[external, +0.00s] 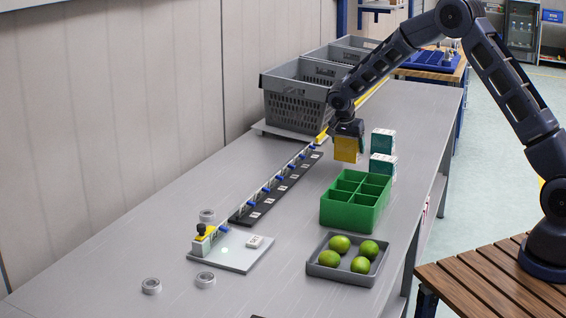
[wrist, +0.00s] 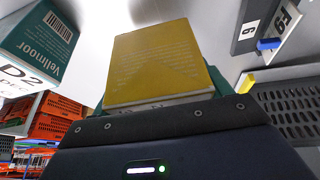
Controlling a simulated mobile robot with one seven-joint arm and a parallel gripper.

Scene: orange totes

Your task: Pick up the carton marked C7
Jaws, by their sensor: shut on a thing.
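My gripper (external: 347,133) is shut on a yellow carton (external: 346,149) and holds it above the grey bench. In the wrist view the yellow carton (wrist: 160,62) fills the middle, between the green fingers (wrist: 163,88). No C7 mark can be read on the faces that show. Two teal and white cartons, one farther back (external: 383,140) and one nearer (external: 383,165), stand to the right of my gripper. One teal carton (wrist: 42,42) in the wrist view reads "Vellmoor" and "D2".
A green divided box (external: 354,211) and a grey tray (external: 322,268) with several green fruits stand nearer the camera. A black strip with numbered tags (external: 277,190) runs to the left. Grey crates (external: 297,103) stand behind.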

